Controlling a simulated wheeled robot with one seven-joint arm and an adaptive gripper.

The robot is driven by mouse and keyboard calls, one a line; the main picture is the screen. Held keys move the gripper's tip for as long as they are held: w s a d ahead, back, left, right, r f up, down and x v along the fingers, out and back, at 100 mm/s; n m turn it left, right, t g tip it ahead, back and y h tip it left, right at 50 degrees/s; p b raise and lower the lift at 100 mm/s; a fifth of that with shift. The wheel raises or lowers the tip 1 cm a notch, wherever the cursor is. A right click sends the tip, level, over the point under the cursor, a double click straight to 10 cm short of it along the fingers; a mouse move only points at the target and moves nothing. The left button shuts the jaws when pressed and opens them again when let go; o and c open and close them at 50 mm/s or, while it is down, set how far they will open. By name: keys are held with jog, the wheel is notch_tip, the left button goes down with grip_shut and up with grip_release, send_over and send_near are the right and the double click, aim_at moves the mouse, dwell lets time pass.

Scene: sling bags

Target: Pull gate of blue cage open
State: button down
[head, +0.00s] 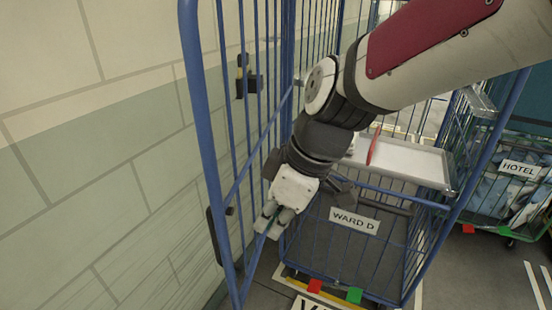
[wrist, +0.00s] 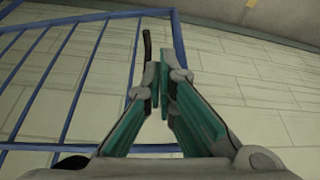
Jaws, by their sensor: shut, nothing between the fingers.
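The blue cage (head: 432,262) stands ahead, with a "WARD D" sign (head: 354,221) on its low front panel. Its tall blue barred gate (head: 203,140) stands swung out at the left, along the wall, with its free edge toward me. The gate's bars also show at the left of the wrist view (wrist: 82,18). My gripper (head: 268,224) is low beside the gate's bars, pointing down. In the wrist view its teal-padded fingers (wrist: 160,78) are together, with no bar seen between them. Whether they touch the gate is unclear.
A pale tiled wall (head: 90,150) runs close behind the gate. A grey tray shelf (head: 402,160) sits inside the cage. Another cage with a "HOTEL" sign (head: 519,169) stands at the right. Open floor (head: 480,275) lies in front of it.

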aim_at(241, 252)
jog(key=x, duration=0.3)
jog(key=a+p+x, duration=0.1)
jog(key=x, duration=0.3)
jog(key=w+x, duration=0.1)
jog(key=x, duration=0.2)
jog(key=shift+a+r, duration=0.15)
jog(key=shift+a, duration=0.3)
jog(key=shift+w+a+p, duration=0.25)
jog(key=shift+a+p, duration=0.3)
jog(key=shift+a, duration=0.4)
jog(key=shift+a, duration=0.1)
jog(key=w+a, duration=0.4)
jog(key=a, duration=1.1)
jog(key=shift+d, duration=0.2)
